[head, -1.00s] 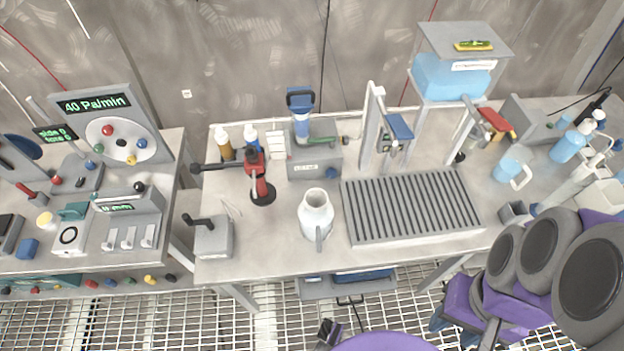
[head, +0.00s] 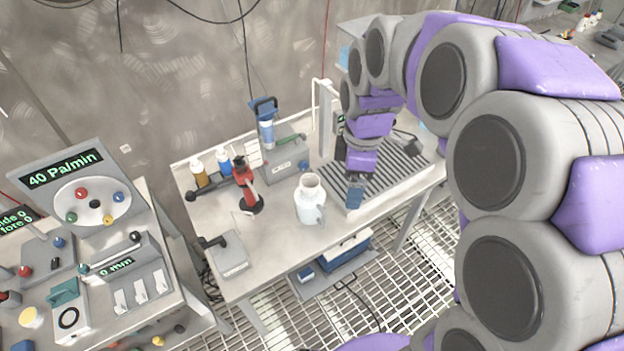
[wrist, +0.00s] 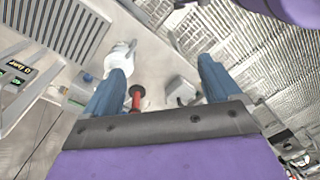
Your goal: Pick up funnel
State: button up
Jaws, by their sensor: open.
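I cannot clearly make out a funnel in either view. A white jug-like vessel with a side handle (head: 311,200) stands upright on the bench. It also shows in the wrist view, just beyond the left fingertip (wrist: 120,57). My gripper (head: 354,192) is over the bench just right of this vessel, pointing down. In the wrist view, its two blue fingers are spread apart with nothing held between them (wrist: 160,68). My arm hides the right part of the bench in the head view.
A red tool on a round black base (head: 246,185) and a grey box with a black lever (head: 230,255) stand left of the vessel. A slatted grey tray (head: 335,172) lies to the right. A control desk (head: 90,275) stands at far left.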

aim_at(309, 181)
jog(key=w+a+f+n+p, duration=0.2)
jog(key=w+a+f+n, duration=0.2)
jog(key=w+a+n, duration=0.8)
jog(key=shift+m+t, duration=0.4)
jog(key=shift+m, duration=0.1)
jog(key=w+f, duration=0.1)
jog(key=f, duration=0.2)
jog(key=w+d+f+b, duration=0.1)
jog(key=f, duration=0.3)
jog(key=w+f+b, duration=0.1)
jog(key=f, duration=0.3)
jog(key=shift+d+f, duration=0.15)
jog(key=shift+d, duration=0.25)
jog(key=shift+d+f+b, duration=0.45)
jog(key=shift+d+f, duration=0.1)
jog(key=shift+f, duration=0.15)
jog(key=f, duration=0.2)
jog(key=a+f+b, duration=0.1)
jog(key=f, duration=0.1)
jog(key=shift+f, duration=0.25)
jog(key=shift+a+f, duration=0.1)
jog(key=shift+d, duration=0.4)
jog(key=c, duration=0.5)
jog(key=shift+a, duration=0.25)
jog(key=c, duration=0.6)
